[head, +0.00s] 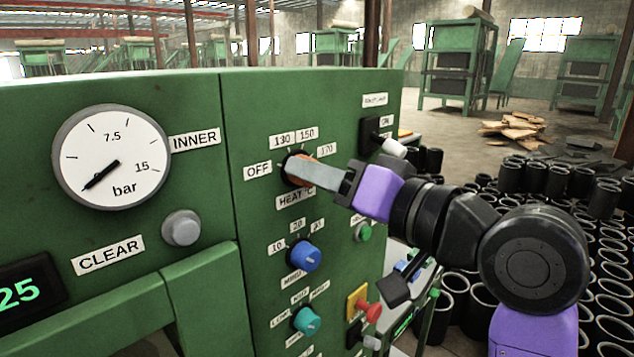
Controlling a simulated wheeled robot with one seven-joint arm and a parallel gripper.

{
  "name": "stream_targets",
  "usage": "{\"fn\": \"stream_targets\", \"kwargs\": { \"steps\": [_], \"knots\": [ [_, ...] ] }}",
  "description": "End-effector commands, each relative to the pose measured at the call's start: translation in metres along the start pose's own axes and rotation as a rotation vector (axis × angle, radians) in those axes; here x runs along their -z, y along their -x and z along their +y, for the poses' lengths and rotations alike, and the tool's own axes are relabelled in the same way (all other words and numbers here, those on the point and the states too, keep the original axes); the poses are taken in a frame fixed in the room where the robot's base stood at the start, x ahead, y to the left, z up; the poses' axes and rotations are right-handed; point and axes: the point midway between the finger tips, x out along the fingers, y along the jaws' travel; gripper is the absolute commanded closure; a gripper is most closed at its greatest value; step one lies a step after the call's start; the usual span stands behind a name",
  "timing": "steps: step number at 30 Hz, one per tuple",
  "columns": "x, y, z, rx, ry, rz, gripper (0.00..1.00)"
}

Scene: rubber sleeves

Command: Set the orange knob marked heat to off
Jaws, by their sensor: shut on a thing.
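The orange heat knob (289,170) sits on the green panel, above the label HEAT °C (296,199). Only a small part of the knob and its dark round base shows, as my gripper covers the rest. Labels OFF (257,171), 130 (282,141), 150 (307,134) and 170 (326,150) stand around it, with OFF at its left. My gripper (297,170) reaches in from the right, its grey fingers shut on the knob. The knob's pointer is hidden, so I cannot tell its setting.
A blue knob (305,256) and a teal knob (307,321) sit below on the same panel. A black switch with a pale lever (393,147) is at upper right, a green button (363,232) and a red knob (370,311) lower right. Black sleeves (537,178) stand beyond the panel.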

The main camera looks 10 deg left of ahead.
Motion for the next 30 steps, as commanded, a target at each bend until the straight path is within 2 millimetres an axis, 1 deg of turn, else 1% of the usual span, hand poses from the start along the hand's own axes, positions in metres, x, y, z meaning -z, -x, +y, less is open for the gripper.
{"fn": "stream_targets", "kwargs": {
  "steps": [1, 9, 15, 21, 30],
  "knots": [
    [-0.0011, 0.0008, 0.0023, -0.001, 0.042, 0.003, 1.00],
    [-0.0014, 0.0008, 0.0025, -0.002, 0.275, 0.003, 1.00],
    [-0.0010, 0.0007, 0.0021, -0.002, 0.420, 0.003, 1.00],
    [-0.0001, 0.0008, 0.0015, -0.002, 0.522, 0.003, 1.00],
    [0.0006, 0.0005, 0.0003, -0.001, 0.588, 0.002, 1.00]
  ]
}}
